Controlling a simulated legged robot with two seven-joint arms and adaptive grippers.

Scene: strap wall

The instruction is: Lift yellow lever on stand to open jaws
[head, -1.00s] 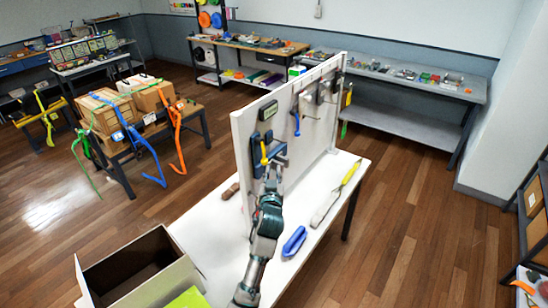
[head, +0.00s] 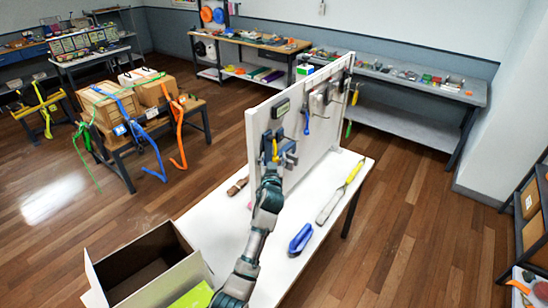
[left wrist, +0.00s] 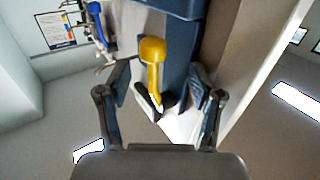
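The yellow lever (head: 275,149) sits on a dark blue stand (head: 289,148) fixed to the white upright panel. In the left wrist view the lever (left wrist: 152,62) shows its broad rounded end and a thinner shaft, in front of the blue stand body (left wrist: 180,45). My left gripper (head: 271,172) is at the panel, just below and in front of the lever. In the wrist view my left gripper (left wrist: 158,88) is open, its fingers apart on either side of the lever's lower part. I cannot tell whether they touch anything. The jaws are not clearly visible. My right gripper is not in view.
The white panel (head: 258,120) stands on a white table (head: 320,180) with a blue-handled tool (head: 300,239) and a yellow-handled tool (head: 344,190). Other tools hang on the panel to the right. An open box (head: 150,268) is at lower left.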

